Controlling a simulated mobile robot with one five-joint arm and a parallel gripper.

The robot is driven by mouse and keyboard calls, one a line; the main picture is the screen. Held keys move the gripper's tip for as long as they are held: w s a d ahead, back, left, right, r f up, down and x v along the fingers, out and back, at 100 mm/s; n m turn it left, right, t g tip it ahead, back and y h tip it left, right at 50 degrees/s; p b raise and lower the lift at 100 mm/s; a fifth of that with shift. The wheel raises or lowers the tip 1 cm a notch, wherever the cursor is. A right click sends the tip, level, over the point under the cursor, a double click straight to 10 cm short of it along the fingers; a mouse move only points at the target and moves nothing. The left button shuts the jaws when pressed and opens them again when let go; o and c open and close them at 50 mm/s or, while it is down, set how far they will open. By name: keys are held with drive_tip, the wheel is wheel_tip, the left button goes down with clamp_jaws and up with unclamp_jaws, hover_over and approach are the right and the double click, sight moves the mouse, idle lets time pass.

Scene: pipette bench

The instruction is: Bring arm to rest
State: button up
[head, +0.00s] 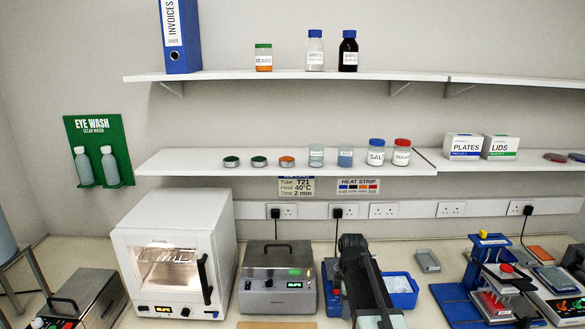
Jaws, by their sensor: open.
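My dark arm rises from the bottom edge, right of centre, in the head view. It leans slightly left and ends in front of the wall below the lower shelf. I cannot make out any gripper fingers at its end, so what my gripper holds, if anything, does not show.
A white oven (172,250) and a grey metal box (277,282) stand left of my arm. A blue-based press (490,280) stands to the right. Above are the lower shelf (200,162) with jars and the upper shelf (220,76). Bench between tray and press is mostly clear.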

drive_tip(key=s+f+m+b, duration=0.8)
drive_tip(key=s+m, duration=0.5)
drive_tip(key=m, duration=0.4)
drive_tip(key=shift+s+f, duration=0.2)
drive_tip(key=shift+f, duration=0.45)
